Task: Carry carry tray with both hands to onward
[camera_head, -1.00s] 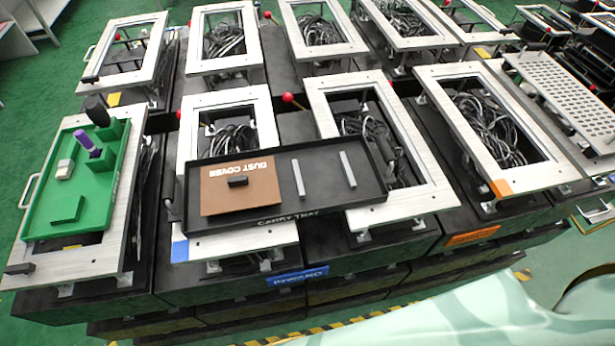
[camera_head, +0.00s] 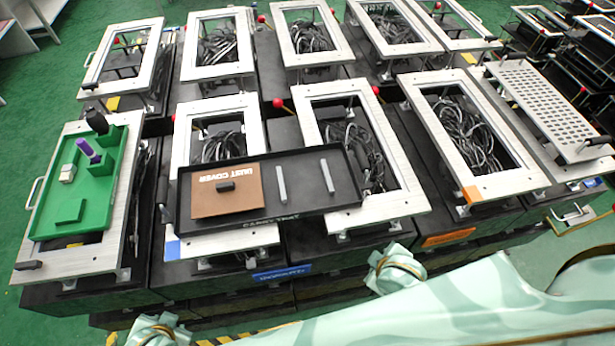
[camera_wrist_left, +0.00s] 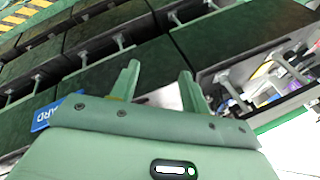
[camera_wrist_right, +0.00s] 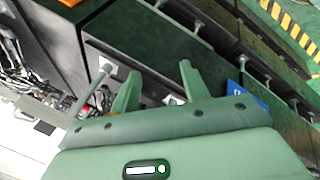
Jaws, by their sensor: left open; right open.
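The black carry tray (camera_head: 304,183) lies flat across two light metal frames in the middle of the head view. It holds a brown dust cover (camera_head: 238,202) and two grey bars. A blurred blue sign (camera_head: 283,273) is on the cabinet front below it; letters ending in "ARD" show on a blue sign in the left wrist view (camera_wrist_left: 45,113). My left gripper (camera_wrist_left: 158,72) is open, with nothing between its fingers. My right gripper (camera_wrist_right: 158,76) is also open and empty. Both are near the cabinet fronts; their exact distance to the tray cannot be told.
A green tray (camera_head: 98,187) with a purple piece and blocks sits on the left frame. An orange sign (camera_head: 448,237) marks the cabinet to the right. A perforated plate (camera_head: 545,110) covers the far-right frame. Red knobs stand between the frame rows.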

